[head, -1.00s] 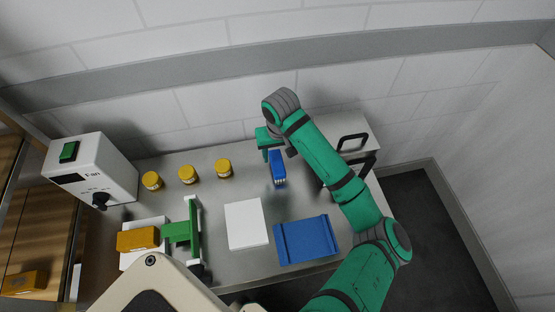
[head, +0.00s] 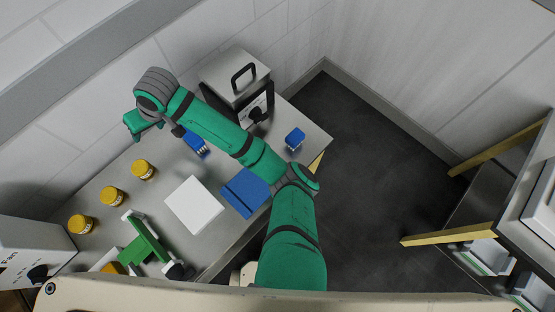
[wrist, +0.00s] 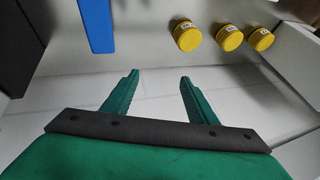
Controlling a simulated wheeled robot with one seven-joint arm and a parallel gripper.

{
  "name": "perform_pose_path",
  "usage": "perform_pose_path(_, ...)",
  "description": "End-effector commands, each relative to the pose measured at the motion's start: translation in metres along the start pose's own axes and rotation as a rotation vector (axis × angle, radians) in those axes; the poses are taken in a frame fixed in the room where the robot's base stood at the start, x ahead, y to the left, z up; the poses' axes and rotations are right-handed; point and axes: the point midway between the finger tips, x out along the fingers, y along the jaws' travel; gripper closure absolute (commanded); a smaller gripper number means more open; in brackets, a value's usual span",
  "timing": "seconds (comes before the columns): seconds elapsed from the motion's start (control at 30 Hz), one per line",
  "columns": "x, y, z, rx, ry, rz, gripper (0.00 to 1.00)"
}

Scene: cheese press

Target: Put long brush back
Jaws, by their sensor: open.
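A blue brush with pale bristles (head: 196,143) is on the grey table near the back, partly hidden by my arm. A smaller blue block-shaped thing with a pale underside (head: 295,138) is at the table's right end; I cannot tell which of the two is the long brush. My gripper (head: 140,127) is at the back edge of the table, left of the brush and apart from it. In the wrist view my gripper (wrist: 156,82) is open with nothing between its fingers. A blue bar (wrist: 97,25), possibly the brush's handle, lies beyond the fingers to the left.
Several yellow-lidded jars (head: 143,170) stand along the back left. A white board (head: 194,205), a blue tray (head: 245,193) and a green press (head: 143,240) are on the table. A grey box with a black handle (head: 236,78) stands at the back right. The wall is close behind my gripper.

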Motion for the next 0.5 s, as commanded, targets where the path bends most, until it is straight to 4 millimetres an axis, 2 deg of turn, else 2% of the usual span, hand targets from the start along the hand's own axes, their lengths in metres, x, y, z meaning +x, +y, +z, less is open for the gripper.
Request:
perform_pose_path(0.03,0.005,-0.012,-0.003,0.026,0.053,-0.051,0.47)
perform_pose_path(0.1,0.009,-0.024,-0.010,0.061,0.136,-0.107,0.47)
perform_pose_path(0.2,0.010,-0.035,-0.020,0.118,0.254,-0.172,0.47)
perform_pose_path(0.33,0.008,-0.039,-0.027,0.201,0.402,-0.229,0.47)
perform_pose_path(0.5,0.002,-0.029,-0.025,0.321,0.584,-0.255,0.47)
